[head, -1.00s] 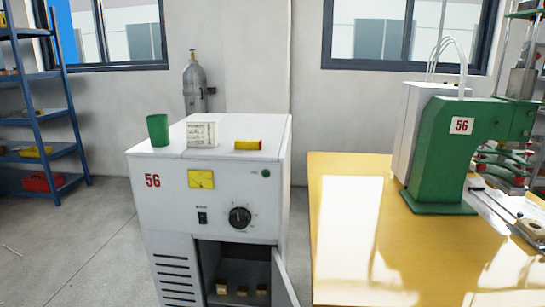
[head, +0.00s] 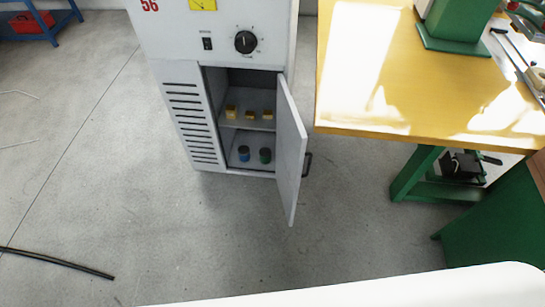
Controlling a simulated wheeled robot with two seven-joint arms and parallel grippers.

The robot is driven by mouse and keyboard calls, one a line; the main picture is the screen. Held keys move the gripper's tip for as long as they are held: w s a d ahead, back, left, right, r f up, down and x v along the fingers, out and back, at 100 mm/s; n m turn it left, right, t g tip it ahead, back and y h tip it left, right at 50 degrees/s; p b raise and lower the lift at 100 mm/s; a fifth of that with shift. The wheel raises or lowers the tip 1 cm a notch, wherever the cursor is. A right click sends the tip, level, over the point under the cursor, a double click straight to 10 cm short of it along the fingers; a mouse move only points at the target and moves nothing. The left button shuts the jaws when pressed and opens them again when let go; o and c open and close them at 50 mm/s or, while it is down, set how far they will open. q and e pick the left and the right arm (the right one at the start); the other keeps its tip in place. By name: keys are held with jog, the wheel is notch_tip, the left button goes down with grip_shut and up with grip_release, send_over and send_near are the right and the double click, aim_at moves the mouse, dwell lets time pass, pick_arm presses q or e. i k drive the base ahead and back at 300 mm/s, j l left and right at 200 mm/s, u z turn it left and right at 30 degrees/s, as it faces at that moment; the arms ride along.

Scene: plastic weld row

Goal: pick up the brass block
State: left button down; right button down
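Three small yellow-brown pieces stand in a row on the upper shelf inside the open cabinet (head: 182,130). The left piece (head: 231,112) looks brighter and larger; the middle piece (head: 251,115) and the right piece (head: 267,115) look smaller and are close together. They are too small for me to tell which one is the brass block. Neither of my grippers is in view.
The cabinet door (head: 291,160) stands open, swung out to the right with its handle on the outer side. A blue item (head: 244,153) and a green item (head: 265,155) stand on the lower level. A yellow-topped table (head: 440,95) is right. Floor in front is clear; a black cable (head: 60,262) lies left.

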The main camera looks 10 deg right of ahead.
aim_at(230, 110)
jog(key=i+l+u, duration=0.1)
jog(key=l+u, duration=0.8)
jog(key=l, duration=0.5)
jog(key=k+l+u, duration=0.1)
jog(key=l, duration=0.45)
jog(key=k+l, duration=0.1)
jog(key=l, duration=0.4)
jog(key=i+j+z, duration=0.3)
jog(key=j, duration=0.4)
jog(key=j+z, duration=0.35)
jog(key=j, duration=0.35)
jog(key=i+j+z, duration=0.1)
jog(key=j+z, duration=0.2)
jog(key=j, duration=0.45)
